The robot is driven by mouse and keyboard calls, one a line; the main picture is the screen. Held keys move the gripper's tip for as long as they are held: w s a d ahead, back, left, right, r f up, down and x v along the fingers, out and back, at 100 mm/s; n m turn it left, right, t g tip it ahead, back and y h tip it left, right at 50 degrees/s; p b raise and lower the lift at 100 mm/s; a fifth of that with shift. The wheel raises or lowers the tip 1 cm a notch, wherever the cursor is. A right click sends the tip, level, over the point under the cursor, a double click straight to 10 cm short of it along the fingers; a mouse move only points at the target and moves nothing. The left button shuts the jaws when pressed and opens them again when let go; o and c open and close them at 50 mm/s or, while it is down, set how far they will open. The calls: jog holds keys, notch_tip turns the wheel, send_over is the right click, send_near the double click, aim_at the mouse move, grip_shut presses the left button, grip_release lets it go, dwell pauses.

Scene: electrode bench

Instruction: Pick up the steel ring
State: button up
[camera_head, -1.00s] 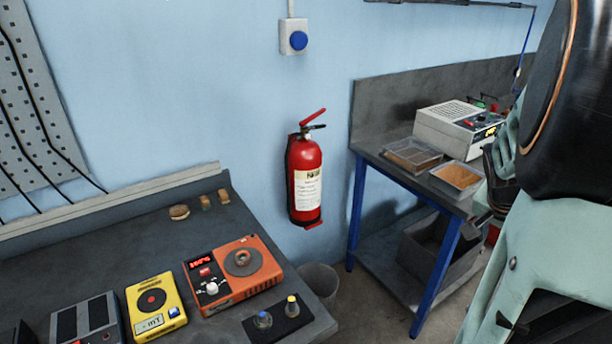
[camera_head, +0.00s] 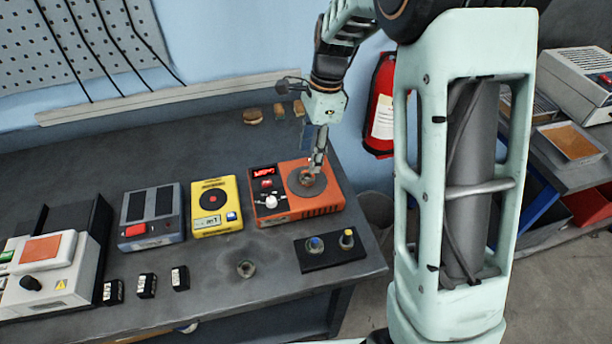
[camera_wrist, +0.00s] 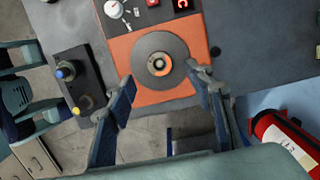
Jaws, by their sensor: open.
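A small ring-shaped piece (camera_head: 306,179), which looks like the steel ring, lies at the middle of the round grey plate on the orange heater (camera_head: 318,208). In the wrist view the ring (camera_wrist: 158,64) shows as a pale metal circle with a dark centre, lying flat on the plate (camera_wrist: 177,45).
A yellow meter (camera_head: 214,207) and a grey box (camera_head: 151,216) stand left of the heater. A dark block with two knobs (camera_head: 330,249) and a small round piece (camera_head: 246,268) are in front. Small pieces (camera_head: 253,116) lie at the back. A fire extinguisher (camera_head: 381,105) hangs behind.

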aim_at(307, 178)
jog(key=f, duration=0.4)
jog(key=f+p, duration=0.1)
jog(key=f, duration=0.1)
jog(key=shift+s+a+f, duration=0.1)
jog(key=shift+a+f, duration=0.15)
grip_shut()
